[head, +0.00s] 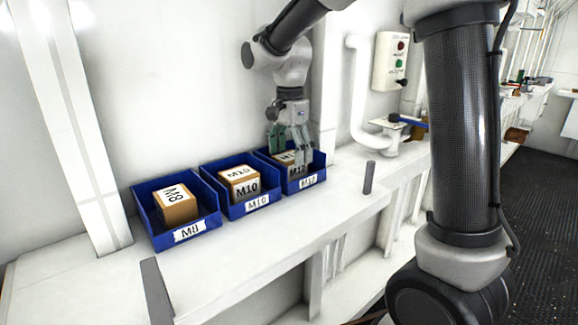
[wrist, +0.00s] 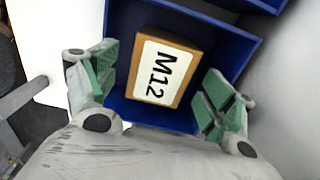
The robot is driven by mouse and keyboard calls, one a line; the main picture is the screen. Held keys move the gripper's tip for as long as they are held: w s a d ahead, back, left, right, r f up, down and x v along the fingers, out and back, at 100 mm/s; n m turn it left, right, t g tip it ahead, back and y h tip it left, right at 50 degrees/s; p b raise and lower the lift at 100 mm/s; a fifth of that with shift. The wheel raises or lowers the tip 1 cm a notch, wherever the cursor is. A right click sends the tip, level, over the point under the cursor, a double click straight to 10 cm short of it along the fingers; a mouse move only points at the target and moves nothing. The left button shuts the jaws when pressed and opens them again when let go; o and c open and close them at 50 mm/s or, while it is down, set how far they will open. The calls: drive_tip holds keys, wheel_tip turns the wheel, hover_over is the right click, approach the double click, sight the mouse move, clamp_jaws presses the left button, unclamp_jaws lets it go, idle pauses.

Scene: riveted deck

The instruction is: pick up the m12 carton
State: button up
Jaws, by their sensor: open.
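The M12 carton (wrist: 160,72) is a brown box with a white label, lying inside a blue bin (wrist: 225,35) in the wrist view. In the head view the carton (head: 296,168) is partly hidden behind my fingers, in the rightmost bin (head: 319,172), labelled M12. My gripper (wrist: 157,85) is open, with one green-padded finger on each side of the carton. Gaps show between the pads and the carton in the wrist view. In the head view my gripper (head: 290,155) points down into the bin. I cannot tell exactly how deep the fingertips are.
The M10 bin (head: 256,205) with its carton (head: 240,184) stands directly left, then the M8 bin (head: 187,232) with its carton (head: 175,204). All stand on a white shelf (head: 270,233) against a wall. A white pipe (head: 357,90) and switch box (head: 392,61) are to the right.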

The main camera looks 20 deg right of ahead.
sight(290, 156)
wheel_tip(290, 156, down, 4)
drive_tip(key=shift+r, duration=0.15)
drive_tip(key=shift+c, duration=0.5)
drive_tip(key=c, duration=1.2)
drive_tip(key=shift+r, duration=0.1)
